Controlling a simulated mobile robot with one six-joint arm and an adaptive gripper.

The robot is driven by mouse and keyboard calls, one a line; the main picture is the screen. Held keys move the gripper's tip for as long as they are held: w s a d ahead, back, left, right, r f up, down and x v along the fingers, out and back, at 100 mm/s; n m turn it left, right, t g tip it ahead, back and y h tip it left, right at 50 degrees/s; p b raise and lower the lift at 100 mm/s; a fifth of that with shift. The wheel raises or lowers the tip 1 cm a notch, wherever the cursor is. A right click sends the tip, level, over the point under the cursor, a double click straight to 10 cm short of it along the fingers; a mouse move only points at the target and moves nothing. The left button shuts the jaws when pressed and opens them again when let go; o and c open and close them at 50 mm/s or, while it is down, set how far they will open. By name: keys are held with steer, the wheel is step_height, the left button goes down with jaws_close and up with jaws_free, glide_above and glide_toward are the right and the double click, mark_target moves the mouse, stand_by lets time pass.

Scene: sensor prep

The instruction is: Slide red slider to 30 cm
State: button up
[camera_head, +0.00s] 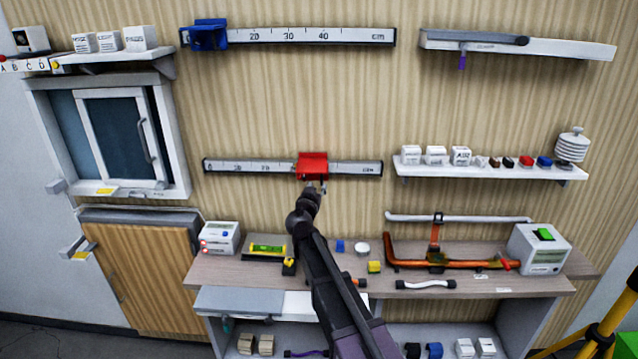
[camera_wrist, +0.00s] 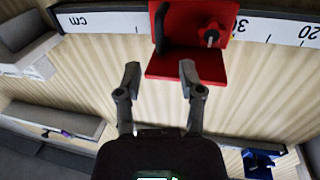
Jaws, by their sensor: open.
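The red slider (camera_head: 312,160) sits on the lower white ruler rail (camera_head: 345,169) on the wall, right of the rail's middle. In the wrist view the red slider (camera_wrist: 212,62) shows large, with a red knob and a dark bar on it. Its edge partly covers a mark that starts with 3, and 20 shows farther right on the rail (camera_wrist: 280,28). My gripper (camera_head: 316,188) is just below the slider. In the wrist view my gripper (camera_wrist: 160,71) is open, its two fingers apart beside the slider's edge, with nothing between them. Contact cannot be told.
A blue slider (camera_head: 208,35) sits at the left end of the upper ruler rail (camera_head: 270,36). A shelf (camera_head: 490,170) with small blocks is on the right. The workbench (camera_head: 215,272) below holds a level, an orange pipe and boxes. The wall around the red slider is clear.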

steer(key=shift+v, duration=2.7)
steer(key=shift+d, duration=0.1)
steer(key=s+d+f+m+g+h, duration=0.1)
steer(key=s+d+f+g+h, duration=0.1)
steer(key=s+d+f+g, duration=0.6)
steer(key=s+d+f+m+g+h, duration=0.15)
steer(key=s+d+f, duration=0.3)
steer(key=d, duration=0.65)
steer(key=s+f+n+g+y, duration=0.2)
steer(key=s+f+g+y, duration=0.1)
steer(key=s, duration=0.5)
steer(key=s+f+n+g+y, duration=0.3)
steer(key=s+g+y, duration=0.1)
steer(key=s, duration=0.5)
steer(key=shift+d+g, duration=0.4)
steer(key=shift+g, duration=0.15)
steer(key=shift+y, duration=0.25)
